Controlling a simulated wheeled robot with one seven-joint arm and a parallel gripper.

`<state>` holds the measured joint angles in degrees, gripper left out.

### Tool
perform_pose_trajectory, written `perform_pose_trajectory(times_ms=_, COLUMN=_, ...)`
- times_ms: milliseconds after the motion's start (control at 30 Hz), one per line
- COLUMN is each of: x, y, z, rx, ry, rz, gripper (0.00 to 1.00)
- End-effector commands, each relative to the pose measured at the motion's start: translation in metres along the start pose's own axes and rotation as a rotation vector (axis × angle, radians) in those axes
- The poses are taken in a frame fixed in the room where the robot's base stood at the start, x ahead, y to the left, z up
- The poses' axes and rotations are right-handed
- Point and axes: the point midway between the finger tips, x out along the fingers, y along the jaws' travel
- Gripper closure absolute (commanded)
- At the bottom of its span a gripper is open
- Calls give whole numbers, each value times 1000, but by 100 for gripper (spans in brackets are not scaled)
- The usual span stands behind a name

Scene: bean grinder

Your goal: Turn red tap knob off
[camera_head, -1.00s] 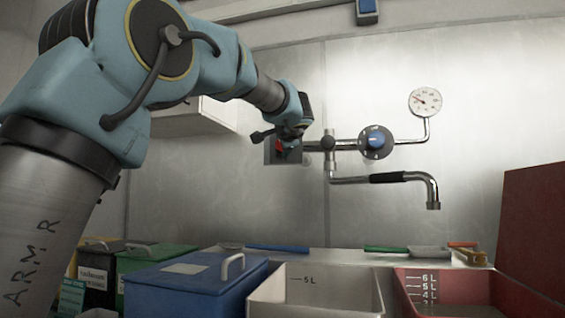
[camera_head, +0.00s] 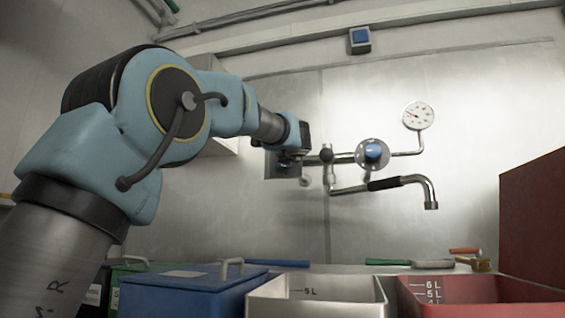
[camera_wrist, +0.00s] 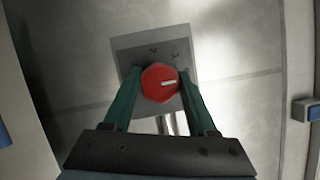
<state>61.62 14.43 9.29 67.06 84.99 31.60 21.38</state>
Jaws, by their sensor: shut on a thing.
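The red tap knob (camera_wrist: 161,83) is in the middle of the wrist view, on a grey wall plate (camera_wrist: 150,43). Its white mark lies nearly level in that view. My gripper (camera_wrist: 160,88) has its two green fingers on either side of the knob and is shut on it. In the head view my gripper (camera_head: 286,163) is at the same wall plate (camera_head: 269,171), and the red knob is hidden there. The pipe runs right from the plate to a blue knob (camera_head: 373,152) and a spout (camera_head: 431,192).
A round gauge (camera_head: 418,115) stands above the pipe. Below are a blue lidded box (camera_head: 180,292), a pale measuring bin (camera_head: 318,300) and a red measuring bin (camera_head: 470,290). A red panel (camera_head: 535,225) stands at the right. The metal wall between is clear.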

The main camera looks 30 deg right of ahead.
Motion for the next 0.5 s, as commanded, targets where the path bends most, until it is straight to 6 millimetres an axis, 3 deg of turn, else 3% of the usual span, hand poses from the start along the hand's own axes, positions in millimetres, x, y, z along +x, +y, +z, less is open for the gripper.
perform_pose_trajectory(times_ms=333, x=0, y=1, z=-2, rx=6, ry=3, rz=0, gripper=98)
perform_pose_trajectory(times_ms=367, x=0, y=1, z=-2, rx=6, ry=3, rz=0, gripper=41)
perform_pose_trajectory(times_ms=500, x=0, y=1, z=-1, rx=5, ry=2, rz=0, gripper=25)
